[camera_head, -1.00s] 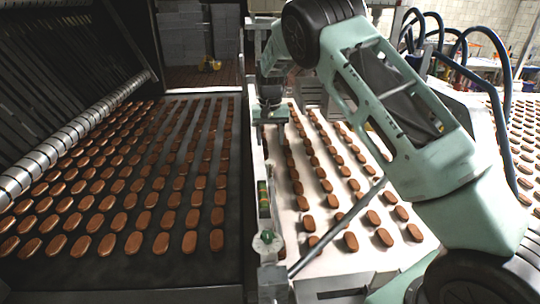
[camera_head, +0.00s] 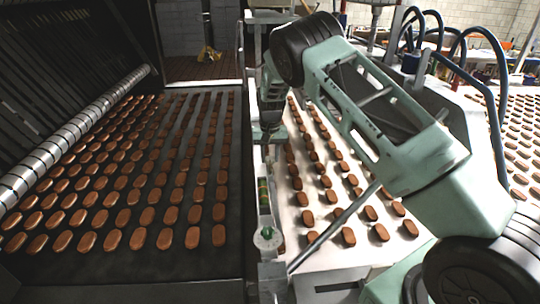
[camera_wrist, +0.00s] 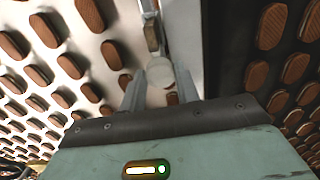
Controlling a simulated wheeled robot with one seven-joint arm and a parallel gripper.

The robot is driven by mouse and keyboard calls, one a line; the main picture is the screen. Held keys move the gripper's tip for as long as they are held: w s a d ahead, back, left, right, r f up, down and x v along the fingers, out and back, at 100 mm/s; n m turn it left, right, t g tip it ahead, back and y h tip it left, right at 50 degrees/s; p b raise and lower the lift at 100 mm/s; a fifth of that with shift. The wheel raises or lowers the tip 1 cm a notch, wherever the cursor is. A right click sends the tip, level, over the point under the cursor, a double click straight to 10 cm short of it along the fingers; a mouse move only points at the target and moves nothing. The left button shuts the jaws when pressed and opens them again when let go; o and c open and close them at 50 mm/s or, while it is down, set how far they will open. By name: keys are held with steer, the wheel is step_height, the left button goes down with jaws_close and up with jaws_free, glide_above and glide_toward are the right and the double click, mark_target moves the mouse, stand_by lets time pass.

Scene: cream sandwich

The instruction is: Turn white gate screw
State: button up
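A pale round knob, which looks like the white gate screw (camera_wrist: 160,73), sits on the metal rail in the wrist view. My gripper (camera_wrist: 162,82) has its two grey fingers apart, one on each side of the knob. I cannot tell how deep the knob sits between the fingertips, and no contact is clear. In the head view my gripper (camera_head: 267,134) points down over the narrow rail between the two belts. The screw is not distinguishable there, as my gripper and wrist cover that spot.
A dark belt (camera_head: 120,268) with rows of brown biscuits lies left, and a white belt (camera_head: 340,262) with more lies right. A diagonal rod (camera_head: 335,226) crosses the white belt.

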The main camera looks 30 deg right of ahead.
mark_target(270, 158)
steer(key=shift+f+n+b, duration=0.2)
steer(key=shift+n+b, duration=0.6)
steer(key=shift+b, duration=0.3)
steer(key=shift+c, duration=0.3)
steer(key=shift+n+b, duration=0.4)
steer(key=shift+n, duration=0.2)
steer(key=shift+r+n+b, duration=0.2)
steer(key=shift+n+b, duration=0.1)
steer(key=shift+n, duration=0.6)
steer(key=o, duration=1)
step_height(270, 158, up, 18)
steer(key=b, duration=0.4)
steer(key=shift+f, duration=0.25)
